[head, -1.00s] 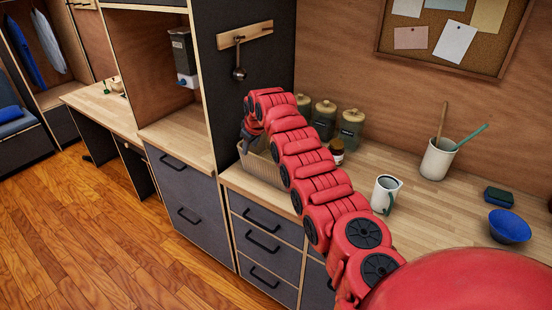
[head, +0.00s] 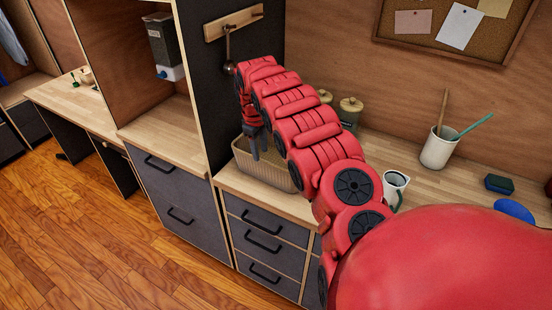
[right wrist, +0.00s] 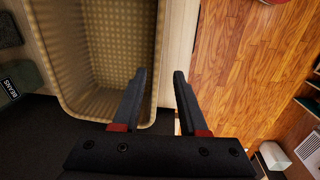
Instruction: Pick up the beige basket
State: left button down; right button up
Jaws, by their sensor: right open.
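The beige basket (head: 270,173) stands on the wooden counter beside the dark tall cabinet panel. It looks empty in the right wrist view (right wrist: 46,55), where it fills the upper left. My right gripper (head: 254,150) points down at the basket, and part of the basket is hidden behind my arm. In the right wrist view my right gripper (right wrist: 160,75) is open and empty. One finger shows over the basket's inside and the other beyond its rim, so the rim lies between them in the picture. I cannot tell how deep the fingers are. My left gripper is not in view.
Canisters (head: 350,112) stand behind my right arm. A white mug (head: 396,183), partly hidden, a utensil crock (head: 438,152), a sponge (head: 499,184) and a blue bowl (head: 514,210) are farther right. A ladle (head: 229,66) hangs above the basket. The wooden floor (head: 150,255) at left is clear.

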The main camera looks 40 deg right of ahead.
aim_at(262, 163)
jog(key=f, duration=0.4)
jog(key=d+f, duration=0.1)
jog(key=f, duration=0.1)
jog(key=shift+w+f+b, duration=0.2)
jog(key=shift+f+b, duration=0.05)
jog(key=shift+b, duration=0.05)
jog(key=shift+w+f, duration=0.15)
jog(key=shift+f, duration=0.65)
jog(key=shift+d+f+p, duration=0.15)
jog(key=shift+f+p, duration=0.15)
jog(key=shift+f, duration=0.1)
grip_shut()
dwell(0.5)
